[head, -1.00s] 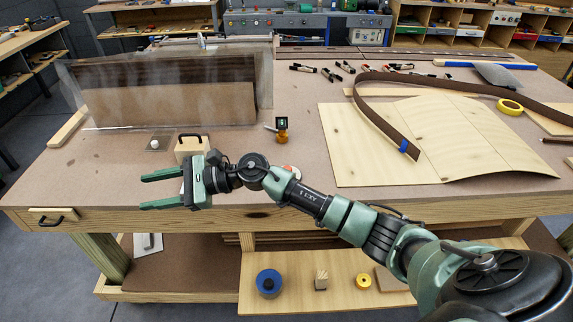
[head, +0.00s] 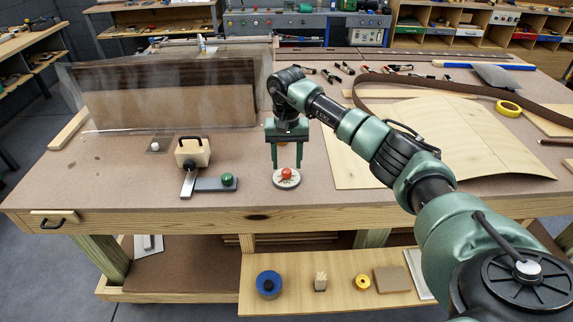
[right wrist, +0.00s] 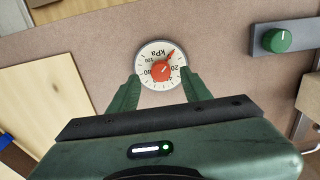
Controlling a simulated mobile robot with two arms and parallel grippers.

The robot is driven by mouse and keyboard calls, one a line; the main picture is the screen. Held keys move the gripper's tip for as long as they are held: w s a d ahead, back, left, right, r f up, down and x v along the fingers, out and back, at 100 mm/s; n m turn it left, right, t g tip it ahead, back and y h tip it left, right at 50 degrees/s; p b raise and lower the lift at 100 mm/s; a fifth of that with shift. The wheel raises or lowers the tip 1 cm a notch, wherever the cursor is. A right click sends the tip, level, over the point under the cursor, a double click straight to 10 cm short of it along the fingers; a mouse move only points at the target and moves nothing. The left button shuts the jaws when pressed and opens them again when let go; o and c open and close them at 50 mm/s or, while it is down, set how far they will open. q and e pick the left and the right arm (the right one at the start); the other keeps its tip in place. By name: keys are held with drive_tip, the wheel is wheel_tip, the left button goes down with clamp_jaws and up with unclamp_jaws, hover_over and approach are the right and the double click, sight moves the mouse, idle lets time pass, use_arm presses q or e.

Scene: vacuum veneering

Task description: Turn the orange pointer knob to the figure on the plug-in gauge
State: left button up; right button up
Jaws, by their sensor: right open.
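The orange pointer knob (head: 286,174) sits on a round white dial (head: 287,183) near the table's front edge. In the right wrist view the knob (right wrist: 162,70) points up and to the right on the dial (right wrist: 147,53), which is marked kPa. My right gripper (head: 286,164) is open and points down over the dial. In the right wrist view its fingers stand on either side of the knob, with a gap to it. My left gripper is not in view.
A green knob (head: 228,179) on a grey bar and a wooden block with a black handle (head: 193,152) stand left of the dial. A clear bag with brown panels (head: 165,105) lies behind them. A pale veneer sheet (head: 440,140) lies to the right.

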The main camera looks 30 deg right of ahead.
sight(285, 175)
drive_tip(key=shift+f, duration=1.4)
clamp_jaws()
